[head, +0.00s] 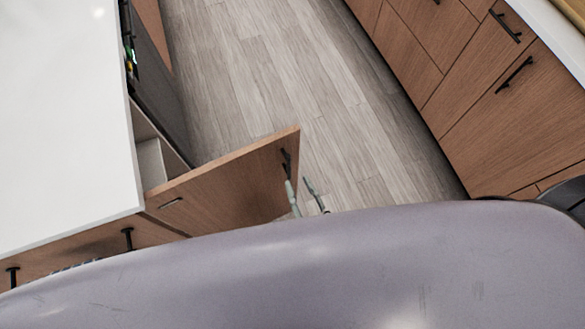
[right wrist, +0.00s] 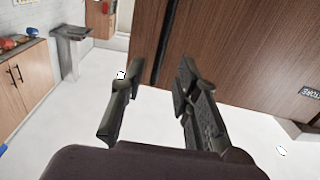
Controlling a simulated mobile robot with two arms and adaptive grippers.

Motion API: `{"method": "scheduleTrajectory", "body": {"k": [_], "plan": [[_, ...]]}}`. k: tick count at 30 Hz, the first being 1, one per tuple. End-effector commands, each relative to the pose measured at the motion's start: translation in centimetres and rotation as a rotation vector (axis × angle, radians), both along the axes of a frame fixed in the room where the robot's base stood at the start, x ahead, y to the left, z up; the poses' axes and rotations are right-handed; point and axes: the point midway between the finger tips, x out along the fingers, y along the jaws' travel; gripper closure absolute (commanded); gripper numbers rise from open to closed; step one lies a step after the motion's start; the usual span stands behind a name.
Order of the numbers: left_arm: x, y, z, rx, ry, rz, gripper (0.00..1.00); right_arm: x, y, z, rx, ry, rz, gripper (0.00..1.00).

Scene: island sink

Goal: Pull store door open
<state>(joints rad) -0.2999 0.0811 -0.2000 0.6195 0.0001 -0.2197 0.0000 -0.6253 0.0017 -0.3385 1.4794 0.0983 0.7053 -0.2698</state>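The store door (head: 235,185) is a brown wood panel standing open from the white-topped island, swung out over the floor. Its black bar handle (head: 287,163) is near the free edge. My right gripper (head: 302,188) is at the door's free end, close to the handle, its two fingers apart. There the black handle (right wrist: 165,45) appears between the spread fingers of my right gripper (right wrist: 158,78); contact cannot be told. My left gripper is not in view.
The island's white counter (head: 60,120) is at the left, with an open compartment (head: 152,163) behind the door. Wood drawers (head: 510,110) line the right. The plank floor (head: 260,70) between is clear. A grey pedestal (right wrist: 70,50) stands far left in the wrist view.

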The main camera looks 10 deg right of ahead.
Motion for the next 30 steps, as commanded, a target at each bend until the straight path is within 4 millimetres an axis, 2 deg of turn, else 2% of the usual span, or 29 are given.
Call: {"method": "scheduleTrajectory", "body": {"k": [3, 9, 28, 30], "plan": [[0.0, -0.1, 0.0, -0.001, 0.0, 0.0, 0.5, -2.3, -0.5, 0.0, 0.001, 0.002, 0.0, 0.71], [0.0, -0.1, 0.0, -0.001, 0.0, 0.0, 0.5, -4.3, -0.9, 0.0, 0.001, -0.001, 0.0, 0.71], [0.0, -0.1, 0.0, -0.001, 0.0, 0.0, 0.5, -4.6, -1.0, 0.0, 0.001, -0.001, -0.001, 0.71], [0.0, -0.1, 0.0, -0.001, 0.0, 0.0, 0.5, -4.6, -1.0, -0.4, -0.003, 0.012, 0.003, 0.71]]}}
